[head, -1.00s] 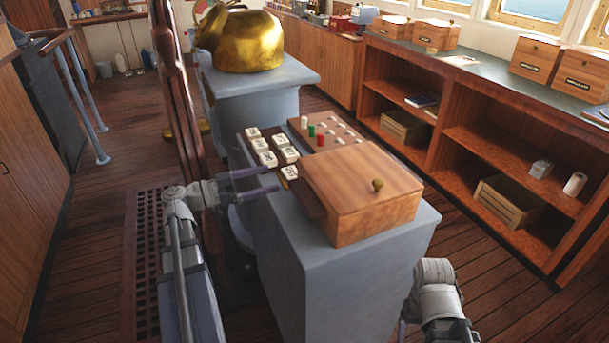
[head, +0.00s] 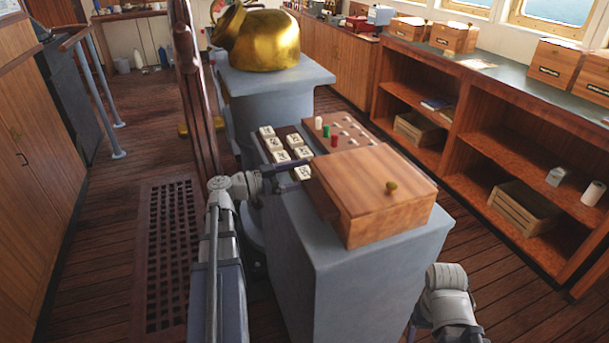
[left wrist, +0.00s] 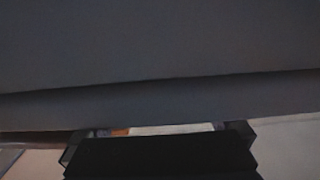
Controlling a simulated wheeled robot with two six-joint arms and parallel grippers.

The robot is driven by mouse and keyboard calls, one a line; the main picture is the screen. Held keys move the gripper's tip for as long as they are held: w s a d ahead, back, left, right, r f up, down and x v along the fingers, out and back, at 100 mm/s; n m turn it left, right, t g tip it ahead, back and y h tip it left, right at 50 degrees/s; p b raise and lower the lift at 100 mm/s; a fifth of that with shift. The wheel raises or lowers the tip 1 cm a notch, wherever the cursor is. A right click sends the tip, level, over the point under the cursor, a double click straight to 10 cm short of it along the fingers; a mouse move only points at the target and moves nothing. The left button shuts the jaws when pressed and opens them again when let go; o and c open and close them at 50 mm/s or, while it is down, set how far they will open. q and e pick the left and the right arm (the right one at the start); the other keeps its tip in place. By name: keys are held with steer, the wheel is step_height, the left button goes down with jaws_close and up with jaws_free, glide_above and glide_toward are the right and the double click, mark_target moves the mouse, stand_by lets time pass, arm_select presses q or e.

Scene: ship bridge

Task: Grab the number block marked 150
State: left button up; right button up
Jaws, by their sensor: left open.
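Several white number blocks (head: 282,157) stand in rows on a dark tray (head: 258,141) on the grey pedestal, left of the wooden box. Their markings are too small to read, so I cannot tell which is 150. My left gripper (head: 290,173) is open and empty, at the near left side of the tray, close to the nearest blocks. In the left wrist view its fingertips (left wrist: 155,130) show at the bottom, with a dark grey surface filling most of the picture. Only part of my right arm shows at the lower right; its gripper is out of sight.
A wooden box (head: 370,190) with a brass knob takes up the near part of the pedestal (head: 385,270). A brown board (head: 350,140) with white, green and red pegs lies behind it. A brass binnacle (head: 265,42) stands beyond, with a ship's wheel (head: 186,80) at left.

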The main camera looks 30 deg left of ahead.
arm_select(q)
steer(key=c, duration=1.3)
